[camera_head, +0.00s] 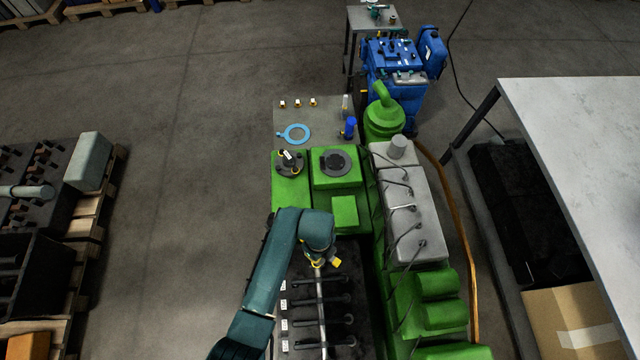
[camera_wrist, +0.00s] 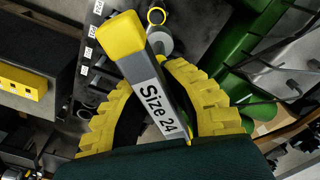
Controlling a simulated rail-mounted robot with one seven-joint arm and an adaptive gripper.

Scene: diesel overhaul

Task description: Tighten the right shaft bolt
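My gripper (camera_head: 319,262) is over the dark panel in front of the green engine block (camera_head: 343,215). In the wrist view its yellow fingers curve in on either side of a grey tool (camera_wrist: 152,95) marked "Size 24". They appear shut on it, though the tool hides the fingertips. The tool has a yellow end block (camera_wrist: 107,37), whose yellow also shows beside my gripper in the head view. A flange with a white-topped part (camera_head: 289,160) and a dark round cover (camera_head: 336,162) sit on the green block. I cannot make out which part is the right shaft bolt.
Dark bars with white labels (camera_head: 284,302) line the panel below my gripper. A grey surface with a blue ring (camera_head: 293,134) lies beyond the block. The grey-topped engine side (camera_head: 405,205) stands right; a white table (camera_head: 580,140) is farther right. Open floor lies left.

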